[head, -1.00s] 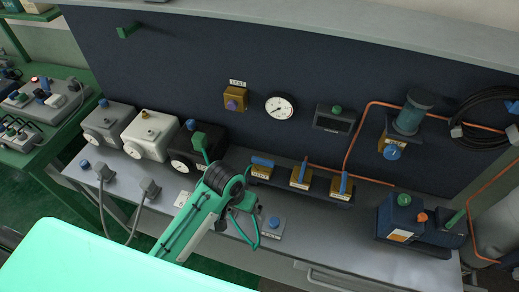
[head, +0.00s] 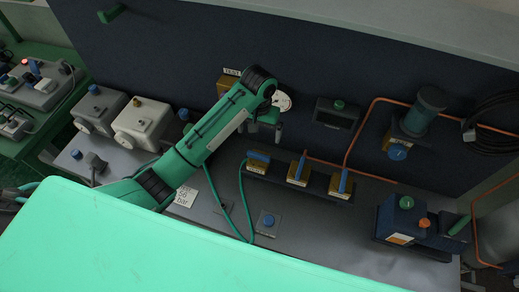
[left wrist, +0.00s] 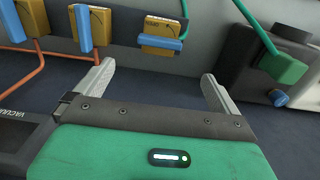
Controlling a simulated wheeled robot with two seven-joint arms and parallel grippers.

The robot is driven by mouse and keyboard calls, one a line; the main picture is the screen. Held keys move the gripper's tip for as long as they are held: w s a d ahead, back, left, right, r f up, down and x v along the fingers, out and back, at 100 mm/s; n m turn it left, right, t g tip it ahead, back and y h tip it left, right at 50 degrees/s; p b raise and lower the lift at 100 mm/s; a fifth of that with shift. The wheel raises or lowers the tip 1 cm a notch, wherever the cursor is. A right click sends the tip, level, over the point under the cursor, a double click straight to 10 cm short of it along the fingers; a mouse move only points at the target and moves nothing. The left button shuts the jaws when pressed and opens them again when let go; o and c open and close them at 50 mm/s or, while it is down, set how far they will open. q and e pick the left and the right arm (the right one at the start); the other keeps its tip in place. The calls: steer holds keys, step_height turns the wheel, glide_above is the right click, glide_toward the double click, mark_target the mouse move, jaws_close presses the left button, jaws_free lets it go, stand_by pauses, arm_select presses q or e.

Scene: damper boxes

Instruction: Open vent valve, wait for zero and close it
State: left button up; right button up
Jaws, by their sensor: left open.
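Three brass valves with blue levers stand in a row on the bench: the left one (head: 257,167), the middle one (head: 298,174) and the right one (head: 340,187). The left lever lies crosswise; the other two stand upright. Their labels are too small to read, so I cannot tell which is the vent valve. The round white gauge (head: 285,101) is partly hidden by my left gripper (head: 265,130), so its needle cannot be read. The gripper is open and empty, above and behind the left valve. In the left wrist view, the crosswise-lever valve (left wrist: 163,27) lies beyond the open fingers (left wrist: 157,76).

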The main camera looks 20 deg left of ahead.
mark_target(259, 154)
arm_select(q)
step_height(259, 154, down, 10)
steer(key=p, duration=0.3)
steer(key=shift+w+f, duration=0.1)
steer(key=shift+f, duration=0.85)
steer(key=c, duration=0.9)
